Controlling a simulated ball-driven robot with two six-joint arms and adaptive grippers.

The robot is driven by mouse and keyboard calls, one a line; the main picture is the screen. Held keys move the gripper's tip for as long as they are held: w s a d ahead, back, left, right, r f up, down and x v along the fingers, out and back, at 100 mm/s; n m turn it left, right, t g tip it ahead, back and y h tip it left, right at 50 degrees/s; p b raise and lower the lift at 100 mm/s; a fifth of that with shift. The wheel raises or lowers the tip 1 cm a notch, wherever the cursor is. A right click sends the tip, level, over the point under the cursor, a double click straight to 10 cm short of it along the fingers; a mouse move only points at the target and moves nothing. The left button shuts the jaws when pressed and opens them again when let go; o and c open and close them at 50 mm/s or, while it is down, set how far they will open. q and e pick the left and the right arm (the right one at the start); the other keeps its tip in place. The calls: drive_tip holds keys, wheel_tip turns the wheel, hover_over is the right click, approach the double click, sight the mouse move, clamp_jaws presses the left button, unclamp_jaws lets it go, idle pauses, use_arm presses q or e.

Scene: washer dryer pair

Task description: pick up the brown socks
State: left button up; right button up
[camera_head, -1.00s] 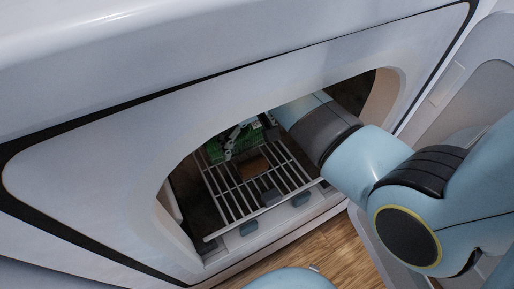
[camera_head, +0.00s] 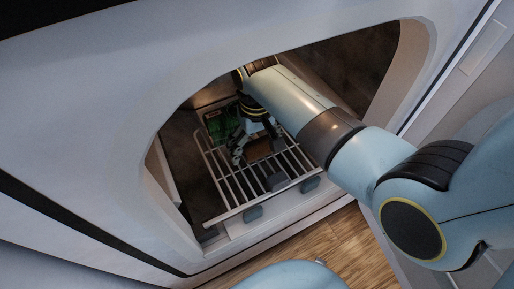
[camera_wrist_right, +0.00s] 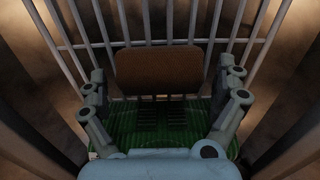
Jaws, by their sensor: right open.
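The brown socks (camera_head: 258,151) show as a small brown bundle on the wire rack inside the machine's opening. In the right wrist view the brown socks (camera_wrist_right: 158,70) are a rounded brown block lying against the white bars. My right gripper (camera_head: 249,141) is inside the opening, close above the socks. Its fingers are open and spread to the left and right of the socks in the wrist view, with gaps on both sides. It holds nothing. My left gripper is out of view.
A wire rack (camera_head: 219,177) with grey blocks on its front edge sits in the opening.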

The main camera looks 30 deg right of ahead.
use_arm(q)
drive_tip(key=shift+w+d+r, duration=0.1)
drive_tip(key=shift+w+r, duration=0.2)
use_arm(e)
drive_tip(key=shift+f, duration=0.15)
drive_tip(key=c, duration=1)
